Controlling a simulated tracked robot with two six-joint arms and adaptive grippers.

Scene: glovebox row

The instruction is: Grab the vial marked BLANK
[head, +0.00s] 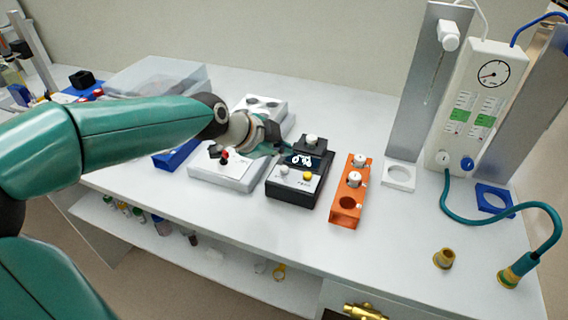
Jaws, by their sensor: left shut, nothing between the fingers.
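My left gripper (281,150) reaches in from the left over the bench. It is shut and empty, close to the left of a black instrument. An orange rack (342,212) stands right of that instrument. It holds two white-capped vials, one at the back (360,162) and one in the middle (354,180); its front hole is empty. Another pale cap or knob (312,140) shows on top of the black instrument. No label reading BLANK is legible, so I cannot tell which vial it is. My right gripper is out of view.
The black instrument (292,190) has a lit display. A grey-white device (228,175) lies under my left arm. A white ring holder (398,177) and a gauge panel (481,105) with a teal hose (500,222) stand at right.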

